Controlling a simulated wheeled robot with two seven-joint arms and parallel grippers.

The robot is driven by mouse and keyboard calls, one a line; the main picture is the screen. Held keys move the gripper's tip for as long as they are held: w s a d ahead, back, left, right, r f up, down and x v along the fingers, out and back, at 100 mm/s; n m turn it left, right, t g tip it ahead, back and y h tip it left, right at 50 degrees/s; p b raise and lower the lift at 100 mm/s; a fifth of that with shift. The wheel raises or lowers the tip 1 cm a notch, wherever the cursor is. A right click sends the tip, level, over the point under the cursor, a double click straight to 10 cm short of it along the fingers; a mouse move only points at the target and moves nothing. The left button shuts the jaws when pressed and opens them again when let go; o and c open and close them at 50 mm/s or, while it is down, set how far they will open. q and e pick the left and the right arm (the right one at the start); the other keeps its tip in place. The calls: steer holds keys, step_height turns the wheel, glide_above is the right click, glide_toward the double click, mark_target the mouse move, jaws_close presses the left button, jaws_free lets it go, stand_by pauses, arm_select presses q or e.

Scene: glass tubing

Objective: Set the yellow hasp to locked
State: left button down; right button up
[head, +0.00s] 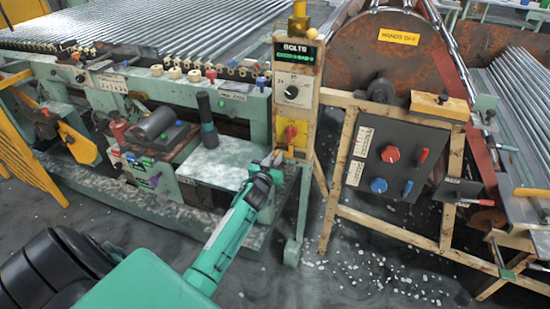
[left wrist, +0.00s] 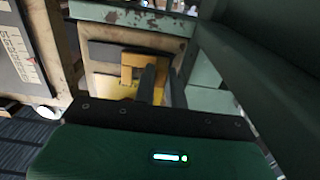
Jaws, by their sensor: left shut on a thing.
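The yellow hasp (left wrist: 132,62) shows in the left wrist view as a bent yellow piece against a pale panel. In the head view a yellow plate (head: 299,144) with a red part on it sits low on the tan control post. My left gripper (head: 273,158) reaches up to the post's lower left side. In the left wrist view its dark fingers (left wrist: 148,84) are shut on the yellow hasp and cover part of it. The exact hasp position is hard to tell. My right gripper is not in view.
The tan post (head: 309,85) carries a dial (head: 291,92) above the plate. A grey panel (head: 388,165) with red and blue knobs stands to the right. A pale worktop (head: 217,168) with an upright black handle (head: 206,115) lies left of my gripper. Debris litters the floor.

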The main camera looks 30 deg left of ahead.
arm_select(q)
steer(key=shift+w+d, duration=0.15)
steer(key=shift+d, duration=0.5)
steer(key=shift+w+d, duration=0.15)
steer(key=shift+d, duration=0.45)
steer(key=c, duration=1.4)
jaws_free()
steer(key=shift+d, duration=0.15)
steer(key=shift+c, duration=0.2)
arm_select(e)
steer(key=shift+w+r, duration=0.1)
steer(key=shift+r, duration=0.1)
arm_select(q)
steer(key=shift+s, duration=0.1)
steer(key=shift+s+f, duration=0.1)
steer(key=shift+s, duration=0.2)
steer(key=v, duration=1.3)
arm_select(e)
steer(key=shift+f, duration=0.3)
